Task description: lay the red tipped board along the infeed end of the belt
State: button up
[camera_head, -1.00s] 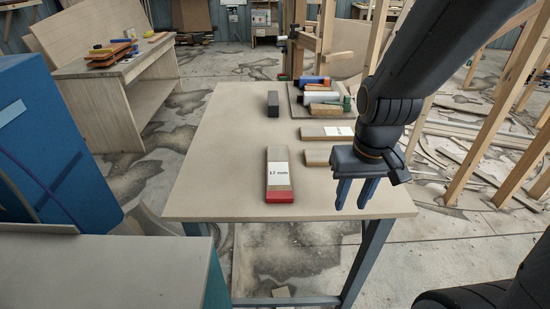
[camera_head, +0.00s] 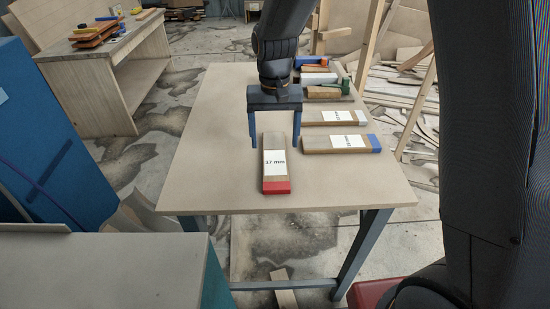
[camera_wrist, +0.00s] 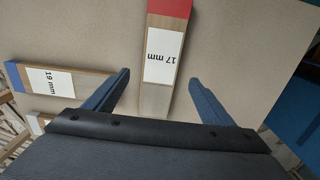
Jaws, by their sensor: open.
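The red tipped board (camera_head: 275,170) lies flat on the table, its red end towards the near edge and a white "17 mm" label on top. It also shows in the wrist view (camera_wrist: 155,95), lying between my finger lines. My gripper (camera_head: 275,146) is open above the board's far end, one blue finger on each side of it. In the wrist view my gripper (camera_wrist: 160,82) has its fingers apart with nothing held. I cannot tell how high the fingertips are above the table. The belt cannot be clearly made out; a grey-topped surface (camera_head: 100,265) stands at lower left.
A blue-tipped board (camera_head: 343,143) and a white-tipped board (camera_head: 335,118) lie to the right on the table (camera_head: 215,130). The blue-tipped one, labelled "19 mm", shows in the wrist view (camera_wrist: 60,80). Several items crowd the back right. The table's left side is clear.

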aim_at(275, 157)
jog(key=shift+s+f+p, duration=0.2)
jog(key=shift+f+p, duration=0.85)
jog(key=shift+f, duration=1.5)
jog(key=shift+c, duration=0.6)
jog(key=c, duration=1.3)
